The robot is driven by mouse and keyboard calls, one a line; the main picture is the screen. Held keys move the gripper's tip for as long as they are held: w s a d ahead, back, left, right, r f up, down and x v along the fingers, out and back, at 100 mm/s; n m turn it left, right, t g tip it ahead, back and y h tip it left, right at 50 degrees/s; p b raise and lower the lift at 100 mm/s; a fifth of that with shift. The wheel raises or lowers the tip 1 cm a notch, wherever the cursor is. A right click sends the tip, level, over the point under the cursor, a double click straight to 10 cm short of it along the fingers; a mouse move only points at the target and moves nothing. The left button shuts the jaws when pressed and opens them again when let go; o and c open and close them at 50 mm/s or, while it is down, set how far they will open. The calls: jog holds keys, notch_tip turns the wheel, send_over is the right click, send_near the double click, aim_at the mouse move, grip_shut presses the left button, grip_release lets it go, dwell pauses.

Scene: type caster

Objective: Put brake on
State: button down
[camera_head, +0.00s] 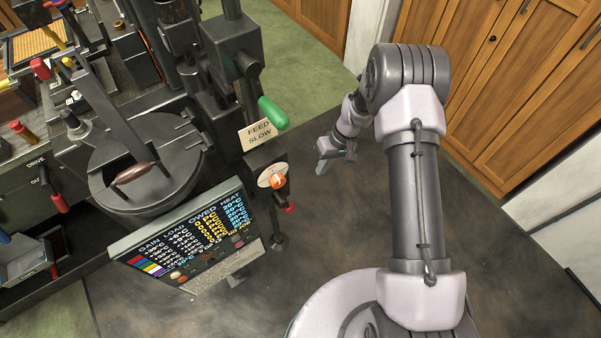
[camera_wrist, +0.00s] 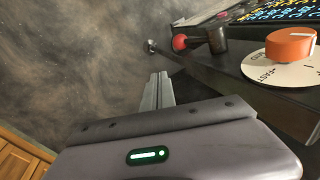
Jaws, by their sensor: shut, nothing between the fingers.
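The type caster stands at the left in the head view, and I can read no brake label on it. A small red knob (camera_head: 290,208) sits just below an orange dial (camera_head: 278,182) on a round white plate. Both also show in the wrist view, the red knob (camera_wrist: 181,43) at the upper middle and the orange dial (camera_wrist: 290,47) at the right, beside the word "FAST". My gripper (camera_head: 322,168) is shut and empty, to the right of the dial and apart from it. In the wrist view its fingers (camera_wrist: 158,88) point towards the red knob without touching it.
A green handle (camera_head: 272,112) sticks out above a "FEED SLOW" sign (camera_head: 260,133). A display panel (camera_head: 195,240) projects at the machine's front. Wooden cabinets (camera_head: 530,90) stand right; dark floor between is clear.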

jog(key=s+a+b+x, duration=0.1)
jog(key=b+x, duration=0.1)
jog(key=x, duration=0.6)
jog(key=s+a+r+b+x, duration=0.1)
jog(key=s+x, duration=0.1)
jog(key=x, duration=0.6)
jog(key=shift+n+b, duration=0.3)
jog(key=shift+b, duration=0.1)
jog(key=shift+f, duration=0.1)
